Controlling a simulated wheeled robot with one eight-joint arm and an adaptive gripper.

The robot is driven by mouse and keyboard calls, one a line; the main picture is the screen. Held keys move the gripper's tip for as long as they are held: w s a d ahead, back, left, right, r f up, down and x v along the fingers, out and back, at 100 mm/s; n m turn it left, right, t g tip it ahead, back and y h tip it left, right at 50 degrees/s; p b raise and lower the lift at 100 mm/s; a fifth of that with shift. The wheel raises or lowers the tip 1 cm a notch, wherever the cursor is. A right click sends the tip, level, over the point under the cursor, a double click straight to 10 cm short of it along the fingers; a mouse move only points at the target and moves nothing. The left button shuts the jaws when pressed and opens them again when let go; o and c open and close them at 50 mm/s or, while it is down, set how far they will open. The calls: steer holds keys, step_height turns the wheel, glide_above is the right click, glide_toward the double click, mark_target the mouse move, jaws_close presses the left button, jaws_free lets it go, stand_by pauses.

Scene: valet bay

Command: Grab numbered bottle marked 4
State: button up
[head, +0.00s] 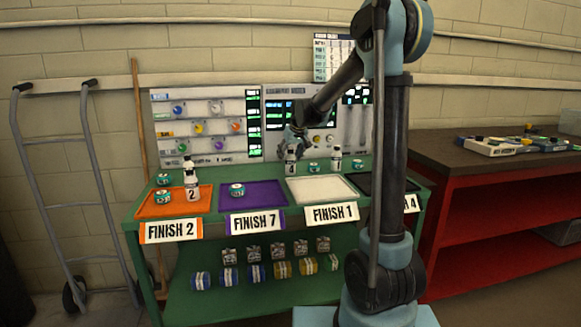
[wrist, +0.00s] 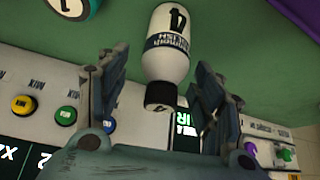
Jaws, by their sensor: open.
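The bottle marked 4 (head: 291,165) stands on the green bench behind the white tray in the head view. It is white with a black cap, and in the wrist view the bottle (wrist: 168,38) shows its label and 4 upside down. My gripper (wrist: 158,88) is open, with one dark finger on each side of the bottle's cap end. A gap shows between fingers and bottle. In the head view my gripper (head: 296,140) is just above the bottle and hides its top.
The white tray (head: 320,188) with a FINISH 1 sign is in front. A bottle marked 2 (head: 192,188) stands on the orange tray (head: 155,209). Another white bottle (head: 336,160) and a teal round tin (head: 313,167) stand nearby. The control panel (head: 208,125) rises behind.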

steer(key=shift+x, duration=1.3)
steer(key=c, duration=1.3)
steer(key=shift+o, duration=0.2)
steer(key=shift+r, duration=0.1)
